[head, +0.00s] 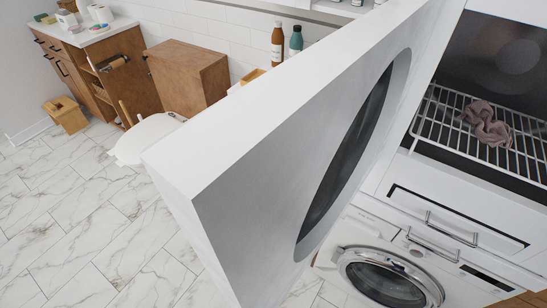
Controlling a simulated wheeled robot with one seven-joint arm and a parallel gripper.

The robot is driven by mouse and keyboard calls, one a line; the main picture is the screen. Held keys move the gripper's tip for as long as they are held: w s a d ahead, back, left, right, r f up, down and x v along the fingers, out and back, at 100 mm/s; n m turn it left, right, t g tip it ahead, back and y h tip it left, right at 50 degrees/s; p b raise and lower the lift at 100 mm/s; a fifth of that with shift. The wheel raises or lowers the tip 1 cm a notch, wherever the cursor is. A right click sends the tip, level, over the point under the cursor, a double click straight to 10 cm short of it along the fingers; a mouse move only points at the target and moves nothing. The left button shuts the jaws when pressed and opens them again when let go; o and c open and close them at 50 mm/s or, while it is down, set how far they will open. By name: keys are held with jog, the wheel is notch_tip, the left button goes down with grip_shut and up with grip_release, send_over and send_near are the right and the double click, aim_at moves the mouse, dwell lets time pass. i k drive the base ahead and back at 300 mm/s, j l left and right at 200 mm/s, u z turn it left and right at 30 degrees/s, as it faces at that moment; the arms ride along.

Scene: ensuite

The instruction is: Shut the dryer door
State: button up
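The dryer door (255,185) is a thick white panel with an oval dark glass window (350,160). It stands wide open and fills the middle of the head view, its near edge pointing toward me. The dryer's opening (485,75) is at the upper right, dark inside, with a wire rack (440,118) in it. A crumpled brownish-pink cloth (487,124) lies on the rack. My gripper is not in view, so its place relative to the door cannot be told.
Below the dryer are a white drawer front with a metal handle (450,231) and a front-loading washer (388,278). Behind the door are a toilet (145,138), a brown cabinet (190,75), bottles (277,45) and a wooden vanity (100,68). Marble-tiled floor (75,225) is clear at left.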

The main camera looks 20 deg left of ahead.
aim_at(256, 182)
jog(key=j, duration=0.35)
jog(key=k+j+z, duration=0.15)
jog(key=j, duration=0.6)
jog(key=k+j+z, duration=0.15)
jog(key=j, duration=0.25)
jog(key=i+j, duration=0.1)
jog(key=j, duration=0.15)
jog(key=i+j+z, duration=0.1)
jog(key=j, duration=0.2)
